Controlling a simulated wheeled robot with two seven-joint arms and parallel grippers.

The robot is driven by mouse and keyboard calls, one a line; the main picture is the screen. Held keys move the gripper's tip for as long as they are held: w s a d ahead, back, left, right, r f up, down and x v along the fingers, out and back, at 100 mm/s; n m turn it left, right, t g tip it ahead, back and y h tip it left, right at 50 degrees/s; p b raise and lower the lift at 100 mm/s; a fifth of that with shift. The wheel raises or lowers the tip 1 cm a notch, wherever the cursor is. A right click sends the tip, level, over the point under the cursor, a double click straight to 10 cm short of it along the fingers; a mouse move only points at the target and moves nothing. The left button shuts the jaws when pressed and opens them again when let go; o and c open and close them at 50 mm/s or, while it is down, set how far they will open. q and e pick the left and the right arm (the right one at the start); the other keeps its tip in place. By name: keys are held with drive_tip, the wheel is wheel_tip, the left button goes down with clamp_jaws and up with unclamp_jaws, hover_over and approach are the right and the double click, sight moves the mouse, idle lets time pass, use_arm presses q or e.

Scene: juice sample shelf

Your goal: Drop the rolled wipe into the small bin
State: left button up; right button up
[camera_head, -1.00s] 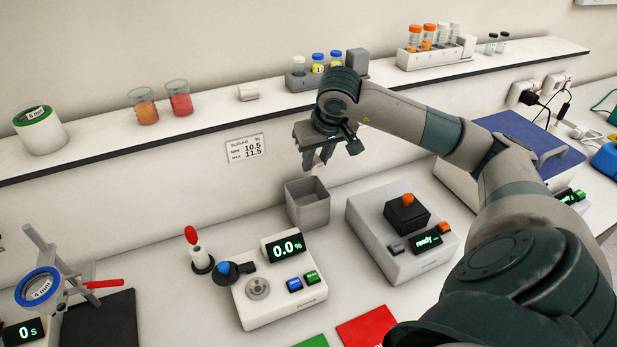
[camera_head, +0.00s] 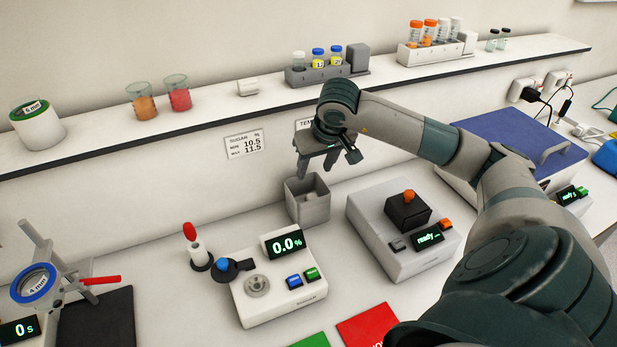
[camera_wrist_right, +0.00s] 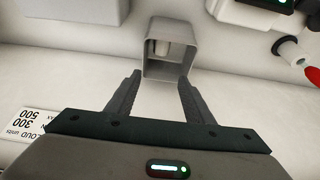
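The small grey bin (camera_head: 309,213) stands open at the top on the bench, against the wall. A small whitish roll, the rolled wipe (camera_head: 311,196), is inside it; it also shows in the right wrist view (camera_wrist_right: 161,48) within the bin (camera_wrist_right: 168,70). My right gripper (camera_head: 329,161) is above the bin, near the wall. Its fingers are apart with nothing between them, as the right wrist view (camera_wrist_right: 160,77) also shows. My left gripper is out of view.
A white meter (camera_head: 280,307) reading 0.0% stands in front of the bin, and a white device (camera_head: 384,245) stands to its right. Above is a shelf with a white roll (camera_head: 248,87), beakers and a vial rack (camera_head: 325,74). A red-tipped holder (camera_head: 196,250) stands left.

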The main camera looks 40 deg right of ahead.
drive_tip(key=shift+r, duration=0.1)
drive_tip(key=b+v, duration=0.3)
drive_tip(key=v, duration=1.4)
drive_tip(key=shift+r, duration=0.1)
idle(1.0)
